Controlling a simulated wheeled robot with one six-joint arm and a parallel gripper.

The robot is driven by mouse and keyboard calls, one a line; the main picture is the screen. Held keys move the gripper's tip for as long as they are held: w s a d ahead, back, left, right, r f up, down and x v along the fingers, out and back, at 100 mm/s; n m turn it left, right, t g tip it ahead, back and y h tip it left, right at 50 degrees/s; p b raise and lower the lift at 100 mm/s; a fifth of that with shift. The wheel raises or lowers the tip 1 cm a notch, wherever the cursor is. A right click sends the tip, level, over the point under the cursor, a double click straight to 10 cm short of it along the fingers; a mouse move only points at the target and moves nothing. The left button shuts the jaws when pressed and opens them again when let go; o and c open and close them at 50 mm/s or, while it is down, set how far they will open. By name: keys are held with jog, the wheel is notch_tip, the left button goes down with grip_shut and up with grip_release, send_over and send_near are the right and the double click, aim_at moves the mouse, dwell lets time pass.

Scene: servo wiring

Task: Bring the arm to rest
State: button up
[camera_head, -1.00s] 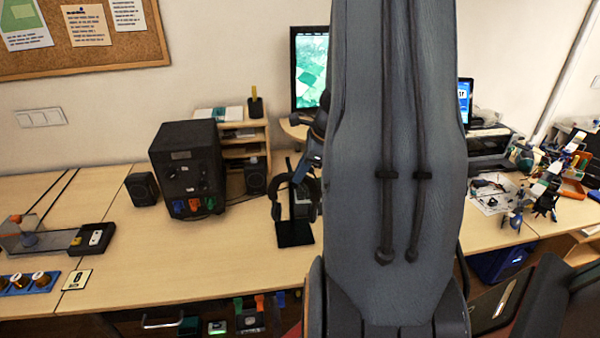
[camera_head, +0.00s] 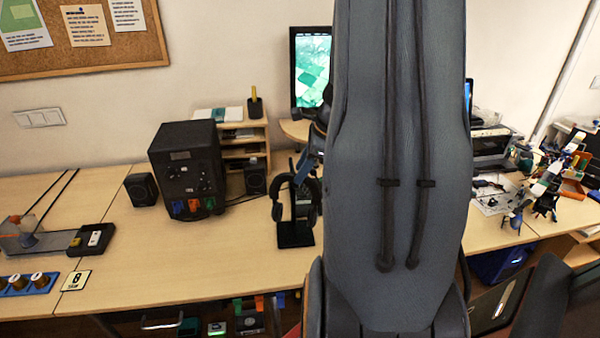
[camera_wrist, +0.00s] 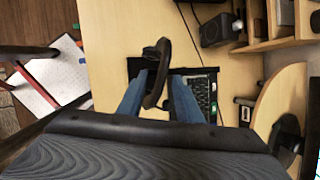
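My arm's large grey link (camera_head: 400,200) fills the middle of the head view and hides much of the table behind it. My gripper (camera_wrist: 158,75) shows in the wrist view as two blue fingers spread apart. They point down toward the table. Dark headphones (camera_wrist: 154,88) on a stand show between and beyond the fingers; I see no grip on them. In the head view the headphones (camera_head: 314,192) hang on their black stand just left of my arm. A small blue part of my gripper (camera_head: 307,160) shows above them, the rest hidden.
A black box (camera_head: 185,165), a speaker (camera_head: 141,189) and a wooden shelf (camera_head: 243,145) stand left of the headphones. A monitor (camera_head: 308,70) is behind. The right table holds a printer (camera_head: 490,142) and clutter. Bare table (camera_head: 180,250) lies front left.

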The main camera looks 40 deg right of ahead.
jog(key=v, duration=0.6)
jog(key=s+a+f+n+g+b, duration=0.1)
jog(key=s+a+f+n, duration=0.1)
jog(key=a+n, duration=0.7)
jog(key=s+a+f+n+g+h+b, duration=0.1)
jog(key=a+f+n+b, duration=0.1)
jog(key=a+n, duration=0.7)
jog(key=s+a+f+n+g+b, duration=0.1)
jog(key=a+f+n, duration=0.3)
jog(key=a+n, duration=0.4)
jog(key=s+a, duration=0.1)
jog(key=a, duration=0.3)
jog(key=shift+s+a+f+n+h+b, duration=0.2)
jog(key=shift+s+a+n+h+b, duration=0.1)
jog(key=shift+a+n+b, duration=0.1)
